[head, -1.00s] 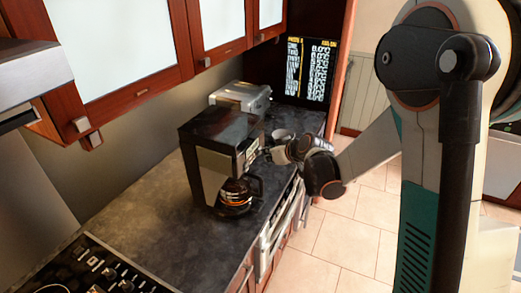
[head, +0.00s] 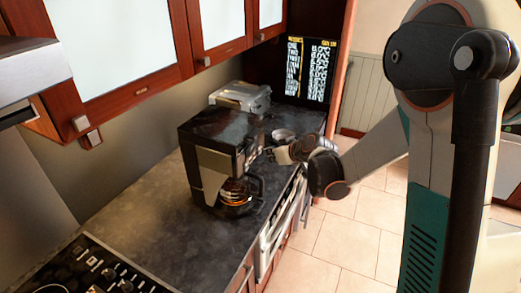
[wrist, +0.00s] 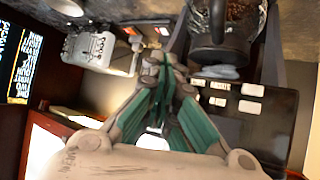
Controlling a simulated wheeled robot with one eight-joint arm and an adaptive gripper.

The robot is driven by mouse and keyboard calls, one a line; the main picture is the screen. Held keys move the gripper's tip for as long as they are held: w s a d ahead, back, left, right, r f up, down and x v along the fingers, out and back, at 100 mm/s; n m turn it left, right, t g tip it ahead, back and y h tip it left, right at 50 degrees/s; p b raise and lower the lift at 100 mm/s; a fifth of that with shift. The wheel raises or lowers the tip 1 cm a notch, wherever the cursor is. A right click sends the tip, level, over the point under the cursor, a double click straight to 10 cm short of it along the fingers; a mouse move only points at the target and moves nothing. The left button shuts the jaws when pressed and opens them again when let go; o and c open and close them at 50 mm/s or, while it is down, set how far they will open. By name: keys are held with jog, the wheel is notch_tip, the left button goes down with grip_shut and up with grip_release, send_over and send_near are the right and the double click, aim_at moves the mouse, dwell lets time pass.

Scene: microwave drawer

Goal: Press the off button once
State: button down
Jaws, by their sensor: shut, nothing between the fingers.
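The coffee maker (head: 215,130) stands on the dark counter with its glass carafe (head: 235,192) in it. In the wrist view its dark front panel (wrist: 235,128) is at the right and the carafe (wrist: 222,30) is at the top. Several pale buttons (wrist: 251,106) sit on the panel; I cannot read which one is the off button. My gripper (head: 276,153) is shut and empty, beside the coffee maker's right side in the head view. In the wrist view its closed fingertips (wrist: 160,62) are left of the buttons, and look apart from them.
A silver toaster (head: 240,97) stands behind the coffee maker, and a small cup (head: 283,135) is near my gripper. A lit menu screen (head: 311,68) is at the back. A cooktop (head: 85,270) is at the front left. Cabinets hang above the counter.

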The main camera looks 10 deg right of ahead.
jog(key=shift+d, duration=0.1)
jog(key=s+d, duration=0.1)
jog(key=d, duration=0.1)
jog(key=s+d, duration=0.2)
jog(key=shift+b, duration=0.4)
jog(key=shift+a, duration=0.1)
dwell(0.6)
jog(key=s+a+r+m+g+h+b, duration=0.1)
jog(key=s+b, duration=0.3)
jog(key=s, duration=0.4)
jog(key=s+a+r+m+g+h+b, duration=0.1)
jog(key=s+a+b, duration=0.15)
jog(key=s, duration=0.45)
jog(key=s+d+f+m+h+b, duration=0.1)
jog(key=s+f+b, duration=0.2)
jog(key=s, duration=0.5)
jog(key=s+d+f+m+h+b, duration=0.1)
jog(key=s+f+b, duration=0.2)
jog(key=s, duration=0.5)
jog(key=shift+s+d+m+g+b, duration=0.15)
jog(key=shift+s+m+g+b, duration=0.25)
jog(key=shift+b, duration=0.1)
jog(key=shift+f, duration=0.1)
